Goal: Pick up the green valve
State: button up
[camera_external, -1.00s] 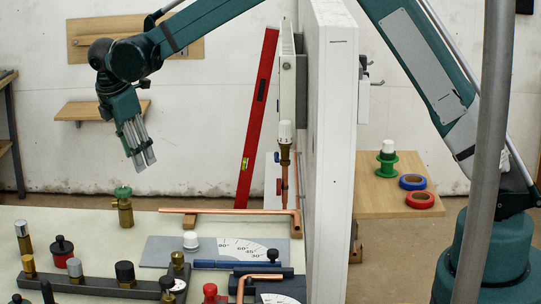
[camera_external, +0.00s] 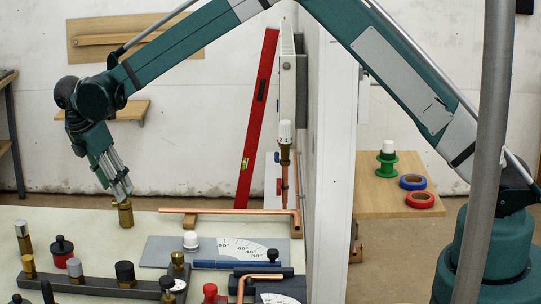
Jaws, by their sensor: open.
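The green valve has a brass body (camera_external: 125,215) that stands upright on the pale bench at the left. Its green top is hidden behind my fingers. My gripper (camera_external: 121,195) is right at the top of the valve, pointing down and slightly to the right. Its fingers are open and overlap the valve's top in this view. I cannot tell whether they touch it.
A copper pipe (camera_external: 230,211) lies right of the valve. A dark rack (camera_external: 90,286) with several valves is in front of it, beside a grey plate with a dial (camera_external: 165,250). A white partition (camera_external: 332,150) stands to the right under my arm.

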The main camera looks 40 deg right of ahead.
aim_at(124, 201)
jog(key=shift+x, duration=1.25)
jog(key=shift+f, duration=0.1)
jog(key=shift+x, duration=2.5)
jog(key=c, duration=1)
